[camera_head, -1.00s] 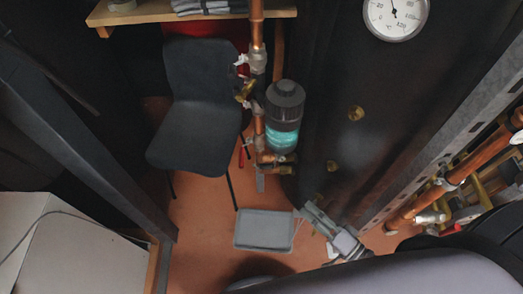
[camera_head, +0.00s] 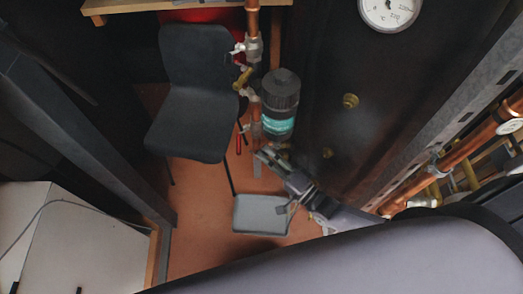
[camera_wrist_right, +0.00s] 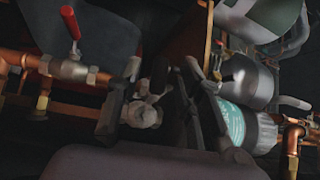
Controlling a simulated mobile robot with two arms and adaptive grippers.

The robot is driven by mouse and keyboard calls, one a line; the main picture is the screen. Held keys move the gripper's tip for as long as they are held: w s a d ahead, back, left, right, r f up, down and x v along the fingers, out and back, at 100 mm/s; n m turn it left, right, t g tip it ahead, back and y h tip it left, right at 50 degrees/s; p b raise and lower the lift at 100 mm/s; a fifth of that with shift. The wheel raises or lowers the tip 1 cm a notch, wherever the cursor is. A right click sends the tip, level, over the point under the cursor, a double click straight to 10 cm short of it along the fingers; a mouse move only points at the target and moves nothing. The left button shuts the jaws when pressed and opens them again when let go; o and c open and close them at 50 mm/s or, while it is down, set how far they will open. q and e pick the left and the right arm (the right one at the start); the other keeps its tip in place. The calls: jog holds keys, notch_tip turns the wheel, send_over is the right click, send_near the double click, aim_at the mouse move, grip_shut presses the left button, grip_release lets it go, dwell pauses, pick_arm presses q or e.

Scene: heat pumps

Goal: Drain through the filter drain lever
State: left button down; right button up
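The filter (camera_head: 280,103) is a dark-capped canister with a teal band, mounted on the copper pipe in the middle of the head view. It also shows in the wrist view (camera_wrist_right: 234,122), on the right. My right gripper (camera_head: 266,157) reaches in from the lower right, just below the filter. In the wrist view its dark fingers stand apart, with a grey metal valve fitting (camera_wrist_right: 141,113) between them. I cannot tell whether they touch it. The drain lever itself cannot be made out clearly. My left gripper is not in view.
A grey tray (camera_head: 252,214) lies on the floor below my right gripper. A red-handled lever (camera_head: 239,144) hangs left of the pipe, and a red lever (camera_wrist_right: 71,23) shows in the wrist view. A dark chair (camera_head: 193,95) stands left; a dark tank (camera_head: 335,115) stands right.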

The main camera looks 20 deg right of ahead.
jog(key=shift+x, duration=1.2)
jog(key=shift+c, duration=0.5)
grip_shut()
